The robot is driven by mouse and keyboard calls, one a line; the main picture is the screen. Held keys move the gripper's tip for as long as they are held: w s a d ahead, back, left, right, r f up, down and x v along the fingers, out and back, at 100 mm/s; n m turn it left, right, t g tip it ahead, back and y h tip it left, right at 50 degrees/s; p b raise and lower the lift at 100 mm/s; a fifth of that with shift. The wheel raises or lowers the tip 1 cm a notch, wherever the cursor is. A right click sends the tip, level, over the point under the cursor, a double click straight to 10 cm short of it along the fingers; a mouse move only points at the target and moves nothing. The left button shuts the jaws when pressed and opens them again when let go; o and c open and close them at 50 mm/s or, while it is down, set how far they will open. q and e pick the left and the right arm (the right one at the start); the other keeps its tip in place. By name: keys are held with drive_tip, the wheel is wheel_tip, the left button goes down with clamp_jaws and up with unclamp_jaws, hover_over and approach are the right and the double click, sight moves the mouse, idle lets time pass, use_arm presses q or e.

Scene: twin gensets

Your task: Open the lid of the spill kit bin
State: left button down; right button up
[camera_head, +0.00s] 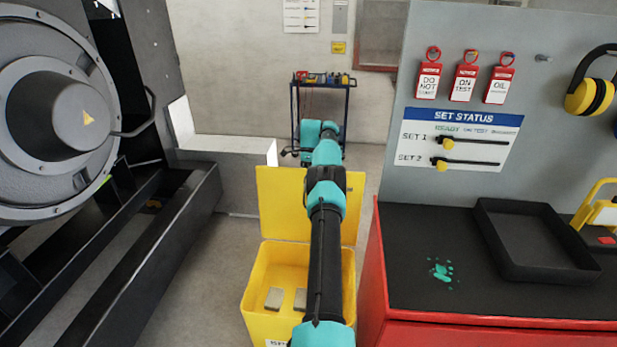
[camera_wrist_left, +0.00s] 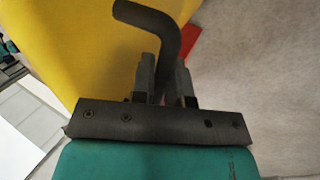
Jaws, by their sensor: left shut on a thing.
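The yellow spill kit bin (camera_head: 252,290) stands on the floor at the lower middle of the head view, its top open. Its yellow lid (camera_head: 282,205) is raised, standing roughly upright at the far side. Two greyish blocks (camera_head: 275,298) show inside the bin. My left arm reaches over the bin and lid, and its fingers are hidden in the head view. In the left wrist view, my left gripper (camera_wrist_left: 165,85) is shut on a dark bent handle (camera_wrist_left: 155,20) in front of the yellow lid surface (camera_wrist_left: 85,45). My right gripper is not in view.
A red cabinet (camera_head: 372,285) with a black top stands close right of the bin, carrying a black tray (camera_head: 535,240). The genset's dark frame (camera_head: 150,245) is at left, with floor between. A tool cart (camera_head: 323,100) stands behind.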

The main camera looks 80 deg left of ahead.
use_arm(q)
drive_tip(key=shift+w+f, duration=0.15)
drive_tip(key=shift+f, duration=0.15)
drive_tip(key=c, duration=1.1)
unclamp_jaws()
drive_tip(key=shift+r, duration=0.15)
drive_tip(key=shift+r, duration=0.15)
drive_tip(key=shift+r, duration=1.7)
drive_tip(key=shift+d, duration=0.1)
drive_tip(key=shift+d, duration=0.15)
